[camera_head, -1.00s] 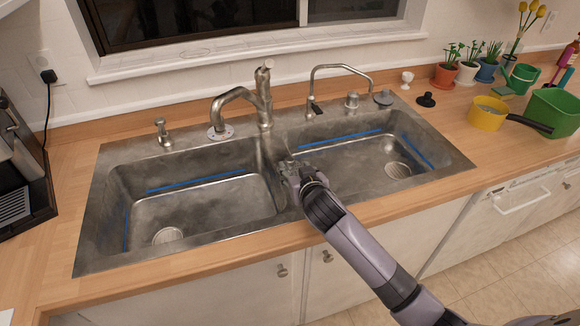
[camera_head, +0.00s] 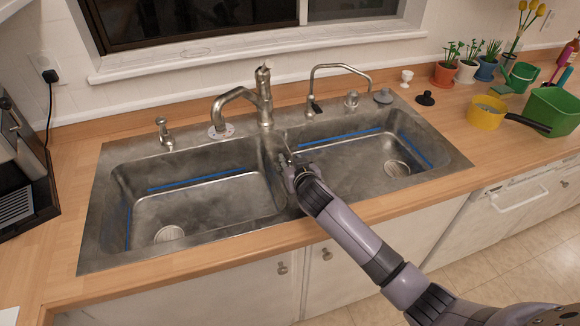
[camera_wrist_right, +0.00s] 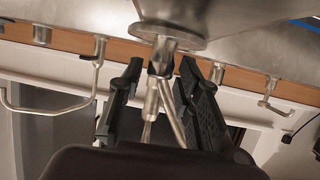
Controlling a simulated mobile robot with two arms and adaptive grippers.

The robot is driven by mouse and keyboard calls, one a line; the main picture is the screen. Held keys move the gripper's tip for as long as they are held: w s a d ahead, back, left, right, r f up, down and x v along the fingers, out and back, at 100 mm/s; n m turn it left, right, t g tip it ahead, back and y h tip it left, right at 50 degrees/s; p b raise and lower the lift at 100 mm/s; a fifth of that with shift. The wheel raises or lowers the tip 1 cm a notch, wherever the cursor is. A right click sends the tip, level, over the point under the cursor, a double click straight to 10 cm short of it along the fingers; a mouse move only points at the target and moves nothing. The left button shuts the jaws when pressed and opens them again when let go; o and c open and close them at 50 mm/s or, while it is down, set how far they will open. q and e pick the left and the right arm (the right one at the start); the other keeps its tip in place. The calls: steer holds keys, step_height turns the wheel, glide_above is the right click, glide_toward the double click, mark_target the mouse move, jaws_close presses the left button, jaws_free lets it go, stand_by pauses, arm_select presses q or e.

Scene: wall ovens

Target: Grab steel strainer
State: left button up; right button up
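A round metal strainer-like piece (camera_head: 397,169) sits at the drain of the right sink basin. A similar one (camera_head: 169,234) sits in the left basin. I cannot tell which is the steel strainer. My right gripper (camera_head: 287,160) is over the divider between the basins, apart from both pieces. In the right wrist view its two black fingers (camera_wrist_right: 160,95) are spread, with the metal faucet (camera_wrist_right: 162,60) showing between them at some distance. I see nothing held. My left gripper is not in view.
The tall faucet (camera_head: 264,100) and thin tap (camera_head: 312,85) rise behind the sink. A yellow pan (camera_head: 487,113) and green container (camera_head: 553,110) stand on the right counter. Grey (camera_head: 383,97) and black (camera_head: 425,99) stoppers lie behind the right basin.

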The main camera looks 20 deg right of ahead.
jaws_close()
steer(key=shift+r, duration=0.15)
